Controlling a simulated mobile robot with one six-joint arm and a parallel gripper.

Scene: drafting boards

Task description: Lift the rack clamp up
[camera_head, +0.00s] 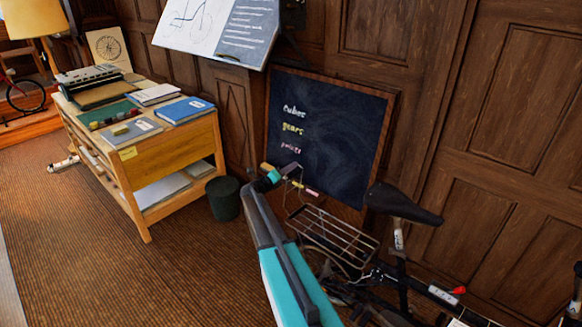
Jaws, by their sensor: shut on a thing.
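A black bicycle stands at the lower right. Its wire rear rack (338,238) sits behind the saddle. A thin wire loop, which looks like the rack clamp (287,196), stands up at the rack's left end, tilted away from the flat rack. My teal and grey arm reaches up from the bottom middle. My gripper (294,170) is at the top of this wire and is shut on it. The fingertips are small and dark here, so the exact contact is hard to see.
A chalkboard (340,130) leans on the panelled wall just behind my gripper, with chalk pieces near its lower edge. The black saddle (403,203) is to the right. A dark bin (223,198) and a wooden desk (168,152) stand left. Carpet at lower left is clear.

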